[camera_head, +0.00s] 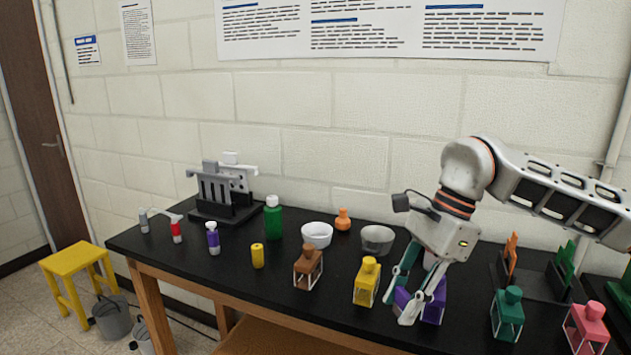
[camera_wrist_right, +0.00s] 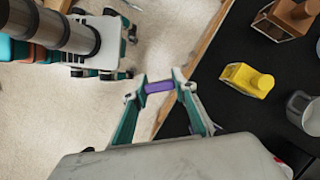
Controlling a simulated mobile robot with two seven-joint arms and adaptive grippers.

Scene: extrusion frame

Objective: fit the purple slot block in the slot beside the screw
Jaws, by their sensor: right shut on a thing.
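The purple slot block (camera_head: 433,308) is at my right gripper (camera_head: 408,302), over the front part of the black table, partly hidden by the fingers. In the right wrist view, my right gripper (camera_wrist_right: 159,87) is shut on it, and a short purple bar (camera_wrist_right: 158,87) shows between the fingertips. Whether the block touches the table cannot be told. I cannot clearly pick out the screw or the slot beside it. My left gripper is in neither view.
A yellow block (camera_head: 367,283) and a brown block (camera_head: 308,268) stand left of the gripper, a green block (camera_head: 507,315) and a pink block (camera_head: 587,327) right. A grey slotted rack (camera_head: 214,189) is at the far left.

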